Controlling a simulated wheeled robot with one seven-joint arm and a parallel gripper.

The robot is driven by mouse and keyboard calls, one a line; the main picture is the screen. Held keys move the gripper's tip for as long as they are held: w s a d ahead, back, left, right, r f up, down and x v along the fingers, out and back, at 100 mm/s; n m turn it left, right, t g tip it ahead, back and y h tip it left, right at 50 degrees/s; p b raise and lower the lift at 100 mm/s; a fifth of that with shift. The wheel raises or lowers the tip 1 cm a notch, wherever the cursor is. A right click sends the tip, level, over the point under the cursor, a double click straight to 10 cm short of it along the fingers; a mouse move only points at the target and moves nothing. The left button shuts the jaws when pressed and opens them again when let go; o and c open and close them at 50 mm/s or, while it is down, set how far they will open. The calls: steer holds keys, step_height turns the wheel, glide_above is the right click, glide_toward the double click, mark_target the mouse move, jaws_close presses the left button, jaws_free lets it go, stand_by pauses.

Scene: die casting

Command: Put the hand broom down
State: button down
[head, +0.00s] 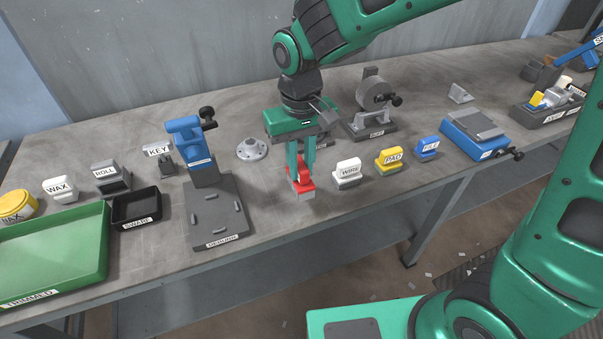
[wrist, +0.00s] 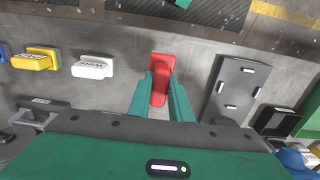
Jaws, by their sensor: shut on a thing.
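The hand broom (head: 303,184) has a red body with a grey lower part and is upright between my fingers. My gripper (head: 301,172) is shut on it, low over the grey bench, between the deburr plate and the white WIRE block. The wrist view shows the red hand broom (wrist: 160,80) between the two green fingers of my gripper (wrist: 163,95). The broom's lower end is at or just above the bench top; I cannot tell whether it touches.
The grey deburr plate (head: 217,235) with a blue clamp (head: 186,135) stands to the left. The WIRE block (head: 347,173), yellow PAD block (head: 389,159) and blue FILE block (head: 427,148) stand to the right. A round flanged part (head: 252,150) lies behind. Bare bench (head: 285,220) lies in front.

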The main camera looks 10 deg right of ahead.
steer(key=shift+w+d+f, duration=0.1)
steer(key=shift+w+f, duration=0.6)
steer(key=shift+w, duration=0.35)
steer(key=shift+f, duration=1.9)
steer(key=c, duration=1.6)
jaws_free()
steer(key=shift+f, duration=0.1)
step_height(320, 180, up, 12)
steer(key=shift+r, duration=0.15)
